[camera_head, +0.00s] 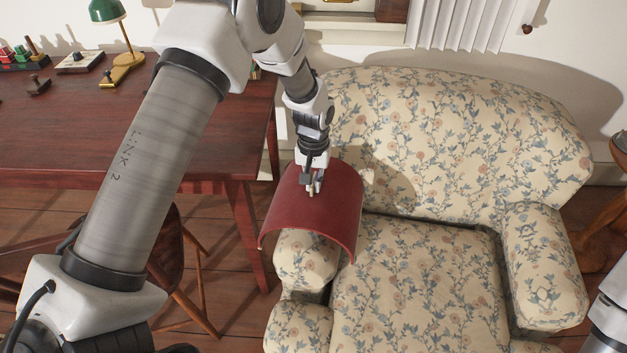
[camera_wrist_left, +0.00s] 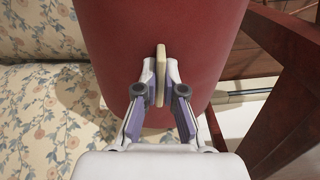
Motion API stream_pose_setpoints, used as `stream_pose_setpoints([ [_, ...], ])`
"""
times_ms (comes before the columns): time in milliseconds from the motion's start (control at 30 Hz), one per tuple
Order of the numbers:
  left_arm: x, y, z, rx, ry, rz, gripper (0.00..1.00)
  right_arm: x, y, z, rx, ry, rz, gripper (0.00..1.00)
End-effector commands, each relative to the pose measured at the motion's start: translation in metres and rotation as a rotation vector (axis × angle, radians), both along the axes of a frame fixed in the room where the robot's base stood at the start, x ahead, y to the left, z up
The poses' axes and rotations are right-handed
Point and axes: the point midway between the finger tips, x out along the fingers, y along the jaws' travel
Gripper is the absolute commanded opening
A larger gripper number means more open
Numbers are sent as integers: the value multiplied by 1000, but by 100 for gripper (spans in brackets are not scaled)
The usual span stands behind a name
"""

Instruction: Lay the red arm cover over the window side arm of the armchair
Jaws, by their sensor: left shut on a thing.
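The red arm cover (camera_head: 318,208) is a curved, stiff-looking sheet with a pale upright tab (camera_wrist_left: 161,72) on top. My left gripper (camera_head: 315,188) is shut on that tab from above; it also shows in the left wrist view (camera_wrist_left: 160,85). The cover arches over the picture-left arm (camera_head: 304,262) of the flowered armchair (camera_head: 445,135), with its sides hanging down on both sides. I cannot tell whether it touches the arm. The front of that arm shows below the cover; the rest is hidden. The picture-right arm (camera_head: 543,265) is bare. My right gripper is out of view.
A dark red wooden desk (camera_head: 60,150) stands close on the left, with a green lamp (camera_head: 107,12) and small items at its back. A wooden chair (camera_head: 165,262) stands before it. A window sill (camera_head: 355,27) is behind. A round wooden table (camera_head: 605,215) is at right.

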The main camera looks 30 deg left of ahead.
Motion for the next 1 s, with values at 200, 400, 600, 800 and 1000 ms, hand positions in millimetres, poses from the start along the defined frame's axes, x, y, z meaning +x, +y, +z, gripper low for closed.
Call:
stream_pose_setpoints([
  [200, 0, 0, -35, 0, 1, 0, 0, 0, 0, -13, 0, -1, 0, 40],
  [400, 0, 0, -61, -1, 2, 0, 0, 0, 0, -23, 0, 0, 0, 40],
  [600, 1, 0, -73, 0, 0, 0, 0, 0, 0, -26, 0, 0, 0, 40],
  [800, 1, 0, -73, 0, 0, 0, 0, 0, 0, -26, 0, 0, 0, 40],
  [1000, 1, 0, -73, 0, 0, 0, 37, 0, 0, -26, 0, 0, 0, 40],
])
